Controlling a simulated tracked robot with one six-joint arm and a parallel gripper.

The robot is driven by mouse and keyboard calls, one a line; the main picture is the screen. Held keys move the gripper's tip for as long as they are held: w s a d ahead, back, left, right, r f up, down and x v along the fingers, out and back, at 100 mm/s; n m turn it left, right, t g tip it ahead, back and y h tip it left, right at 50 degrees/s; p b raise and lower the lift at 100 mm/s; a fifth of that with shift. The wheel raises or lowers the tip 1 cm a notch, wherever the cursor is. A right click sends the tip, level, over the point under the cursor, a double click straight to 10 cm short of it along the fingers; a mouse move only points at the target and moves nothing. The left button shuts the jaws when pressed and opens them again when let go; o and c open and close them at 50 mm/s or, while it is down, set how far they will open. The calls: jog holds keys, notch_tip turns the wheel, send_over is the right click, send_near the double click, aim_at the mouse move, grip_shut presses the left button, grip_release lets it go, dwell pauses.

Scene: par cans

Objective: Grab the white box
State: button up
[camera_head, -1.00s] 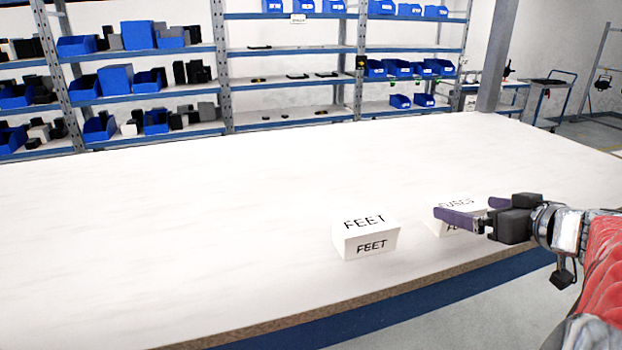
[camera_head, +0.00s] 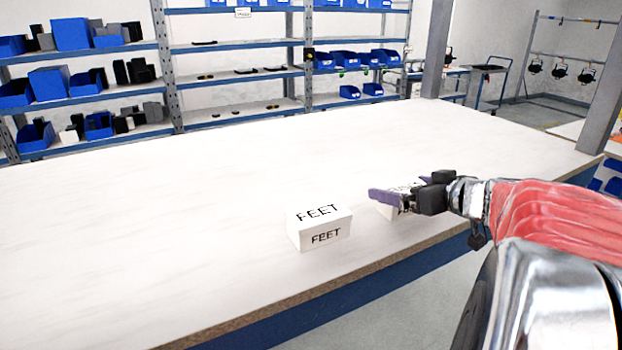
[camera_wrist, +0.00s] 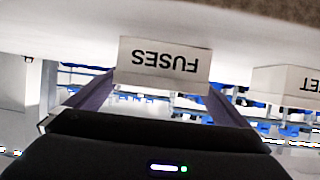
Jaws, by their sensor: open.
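Two white boxes sit on the pale table. The box lettered FEET (camera_head: 320,228) stands left of my gripper in the head view. The box lettered FUSES (camera_head: 384,211) is partly hidden behind my gripper (camera_head: 388,194). In the wrist view, which is upside down, the FUSES box (camera_wrist: 165,62) shows between the two purple fingers of my gripper (camera_wrist: 160,92). The fingers are open, and I cannot tell whether they touch the box. The FEET box (camera_wrist: 285,82) is at the right edge of the wrist view.
The white table (camera_head: 150,225) is clear to the left and behind the boxes. Its front edge runs close in front of them. Shelves with blue bins (camera_head: 62,83) stand beyond the table.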

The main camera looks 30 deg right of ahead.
dwell(0.4)
jog(key=c, duration=1)
